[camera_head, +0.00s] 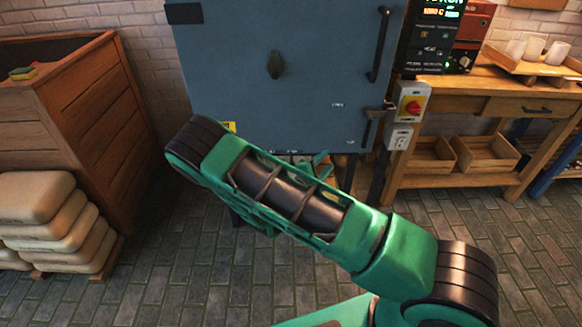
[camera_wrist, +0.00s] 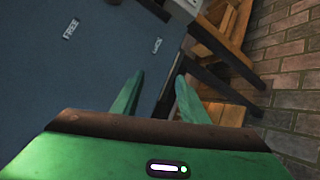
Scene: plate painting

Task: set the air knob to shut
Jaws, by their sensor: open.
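The blue-grey kiln door (camera_head: 300,35) carries a dark oval knob (camera_head: 275,65) near its middle; I cannot tell whether this is the air knob or how it is set.
A red rotary switch (camera_head: 412,107) and a dark control panel (camera_head: 432,40) are right of the kiln. A wooden workbench (camera_head: 490,85) with crates below stands further right. A wooden bin (camera_head: 95,95) and stacked sacks (camera_head: 40,225) stand left. The brick floor (camera_head: 200,265) is clear in front.

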